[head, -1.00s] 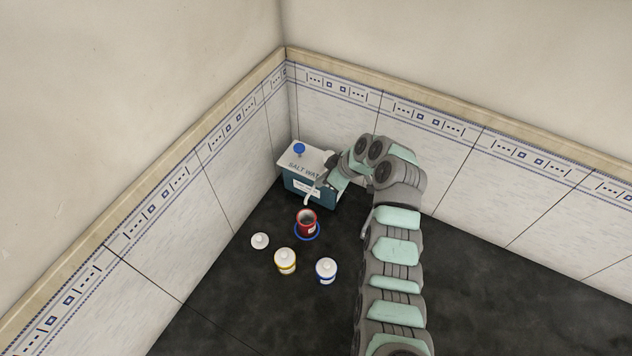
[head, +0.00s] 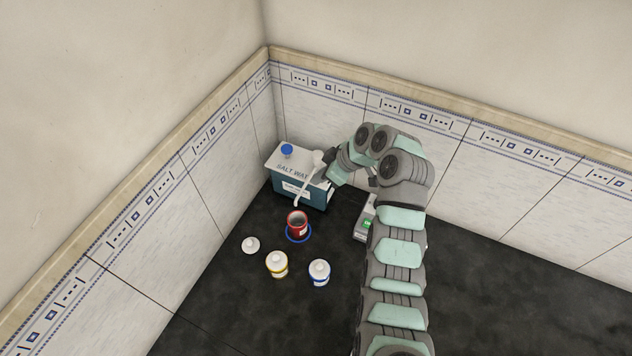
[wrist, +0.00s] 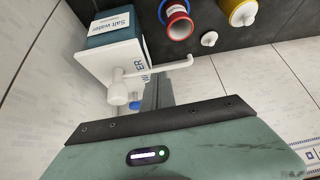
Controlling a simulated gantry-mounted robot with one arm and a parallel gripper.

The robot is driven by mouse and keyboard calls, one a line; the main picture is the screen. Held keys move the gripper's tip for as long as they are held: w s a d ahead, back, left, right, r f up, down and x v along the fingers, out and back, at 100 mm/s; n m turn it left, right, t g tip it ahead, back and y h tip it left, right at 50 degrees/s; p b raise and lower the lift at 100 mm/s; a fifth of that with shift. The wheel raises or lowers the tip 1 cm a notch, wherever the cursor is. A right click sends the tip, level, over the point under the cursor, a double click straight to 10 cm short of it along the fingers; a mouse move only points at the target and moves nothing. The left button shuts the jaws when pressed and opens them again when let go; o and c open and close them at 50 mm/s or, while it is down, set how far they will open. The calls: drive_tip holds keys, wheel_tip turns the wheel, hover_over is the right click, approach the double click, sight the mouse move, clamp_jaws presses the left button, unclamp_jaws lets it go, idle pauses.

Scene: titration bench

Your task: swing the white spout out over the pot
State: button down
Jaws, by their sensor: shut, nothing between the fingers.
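The salt water box (head: 299,193) is teal with a white top and a blue knob (head: 287,150). The white spout (head: 308,181) rises from the top's right side and reaches forward, its tip just above the red pot (head: 297,229) in the head view. In the wrist view the spout (wrist: 165,67) shows whole, its bent tip apart from the pot (wrist: 178,22) in the picture. Whether the tip is straight over the pot's mouth I cannot tell. My gripper (head: 330,157) is shut and empty, close to the right of the spout's base; a gap or contact there is unclear.
The pot stands on a blue ring (head: 289,238). In front are a white lid-like piece (head: 251,245), a yellow-banded jar (head: 277,265) and a blue-banded jar (head: 319,273). A grey device with a green display (head: 367,222) is partly behind my arm. Walls close the back and left.

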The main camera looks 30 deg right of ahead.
drive_tip(key=p+v, duration=0.2)
drive_tip(key=v, duration=0.7)
drive_tip(key=shift+s+r, duration=0.2)
drive_tip(key=shift+r, duration=0.15)
drive_tip(key=shift+w, duration=0.1)
